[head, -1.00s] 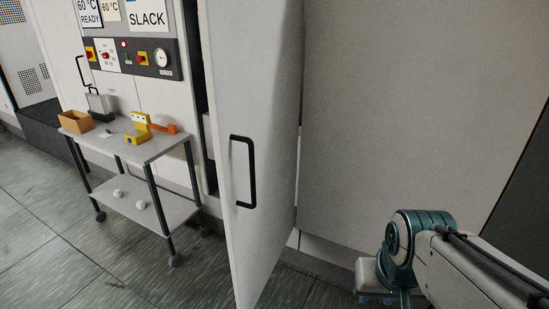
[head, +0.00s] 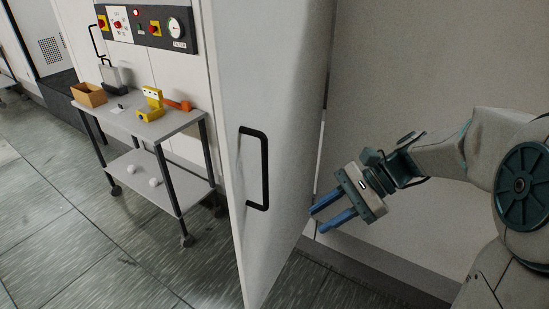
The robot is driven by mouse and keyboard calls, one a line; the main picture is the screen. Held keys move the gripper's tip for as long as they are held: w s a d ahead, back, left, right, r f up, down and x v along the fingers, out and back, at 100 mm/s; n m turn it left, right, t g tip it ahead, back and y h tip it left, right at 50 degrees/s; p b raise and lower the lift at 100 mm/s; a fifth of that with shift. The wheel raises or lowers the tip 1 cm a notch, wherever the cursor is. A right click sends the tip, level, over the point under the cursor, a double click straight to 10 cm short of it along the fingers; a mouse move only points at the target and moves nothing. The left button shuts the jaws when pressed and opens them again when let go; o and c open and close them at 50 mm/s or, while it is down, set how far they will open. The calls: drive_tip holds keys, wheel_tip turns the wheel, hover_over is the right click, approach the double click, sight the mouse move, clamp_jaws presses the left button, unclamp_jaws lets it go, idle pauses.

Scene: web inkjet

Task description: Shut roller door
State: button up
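The door (head: 275,90) is a tall pale grey panel that stands ajar, swung out from the cabinet. My gripper (head: 328,214) is to the right of the door, on the other side from the handle. Its two blue fingers are apart with nothing between them. They point left toward the door panel, and I cannot tell whether they touch it.
A grey wheeled cart (head: 150,128) stands left of the door, with a cardboard box (head: 88,95), a yellow tool (head: 151,105) and an orange-handled item (head: 178,105) on top. A control panel (head: 148,27) is on the wall behind. The floor (head: 60,220) at front left is clear.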

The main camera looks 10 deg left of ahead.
drive_tip(key=w+r+m+g+y, duration=0.1)
drive_tip(key=w+r+m+y, duration=0.35)
drive_tip(key=w+y, duration=0.35)
drive_tip(key=shift+h, duration=0.3)
drive_tip(key=x, duration=1.3)
drive_tip(key=shift+w+a+r, duration=0.15)
drive_tip(key=shift+a, duration=0.25)
clamp_jaws()
